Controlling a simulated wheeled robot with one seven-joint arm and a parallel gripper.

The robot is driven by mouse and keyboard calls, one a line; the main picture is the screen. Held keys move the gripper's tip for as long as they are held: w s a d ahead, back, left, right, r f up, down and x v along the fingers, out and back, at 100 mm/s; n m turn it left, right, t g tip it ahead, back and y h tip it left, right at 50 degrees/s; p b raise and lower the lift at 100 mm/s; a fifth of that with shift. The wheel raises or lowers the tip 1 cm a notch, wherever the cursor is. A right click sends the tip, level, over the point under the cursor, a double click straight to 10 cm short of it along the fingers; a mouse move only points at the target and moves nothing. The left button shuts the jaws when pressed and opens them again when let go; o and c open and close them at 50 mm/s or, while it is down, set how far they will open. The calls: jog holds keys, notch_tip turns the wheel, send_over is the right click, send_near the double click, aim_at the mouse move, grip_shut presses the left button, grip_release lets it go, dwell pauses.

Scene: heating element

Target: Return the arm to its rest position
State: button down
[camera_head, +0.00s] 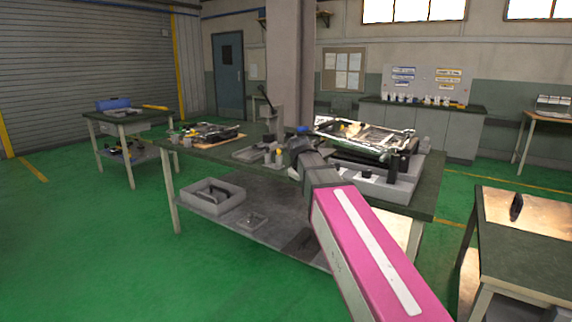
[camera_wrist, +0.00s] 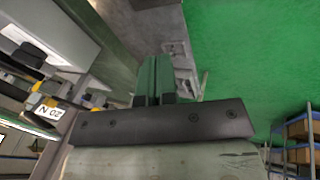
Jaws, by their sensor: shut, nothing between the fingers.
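My arm reaches from the lower right of the head view over the middle workbench (camera_head: 425,200). Its pink link is nearest, and its dark far end is by the bench top. My gripper (camera_wrist: 155,75) shows in the wrist view with its fingers together and nothing held. In the head view the fingertips cannot be made out. A shiny metal-framed device (camera_head: 365,137) sits tilted on a grey base (camera_head: 372,180) on the bench, just right of the arm's far end. The arm hides part of the bench front and lower shelf.
A grey tray (camera_head: 212,196) lies on the lower shelf. Another table (camera_head: 520,255) is close at right. Green floor (camera_head: 90,250) is clear at left.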

jog(key=s+d+f+m+g, duration=0.1)
jog(key=s+d+f+m, duration=0.2)
jog(key=s+f, duration=0.3)
jog(key=s+d+f+m+g+y, duration=0.1)
jog(key=s+d+f, duration=0.4)
jog(key=f, duration=0.9)
jog(key=s+d+f+m+g, duration=0.2)
jog(key=s+d+f+m, duration=0.2)
jog(key=s+f, duration=0.4)
notch_tip(320, 180, down, 2)
jog(key=shift+d+f+m, duration=0.15)
jog(key=shift+d+m, duration=0.15)
jog(key=shift+m, duration=0.4)
jog(key=shift+s, duration=0.1)
jog(key=shift+d, duration=0.1)
